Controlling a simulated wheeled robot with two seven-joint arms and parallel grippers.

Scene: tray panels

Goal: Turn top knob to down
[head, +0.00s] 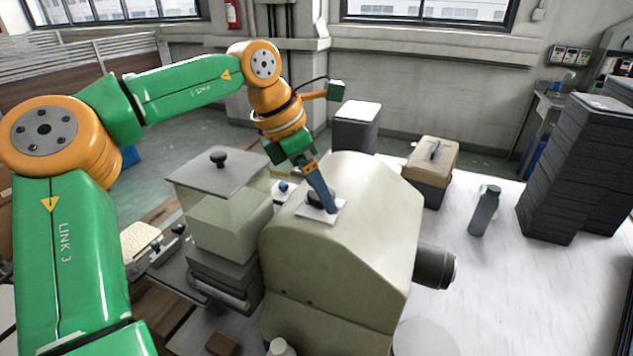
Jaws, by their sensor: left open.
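A dark knob (316,198) sits on a small white plate (325,214) on the sloped top of a beige machine housing (340,265). My left gripper (327,203) reaches down from the upper left, its blue-grey fingers right at the knob. The fingers cover part of the knob, so its pointing direction is hard to read. The jaws are open, and I cannot tell whether they touch the knob. A second small blue knob (283,186) shows to the left of the housing's top. My right gripper is not in view.
A flat grey plate with a black ball handle (218,158) is left of the housing. A dark cylinder (435,267) sticks out of its right side. A grey bottle (484,212), a tan toolbox (432,162) and stacked dark crates (565,165) stand right. White tabletop between them is clear.

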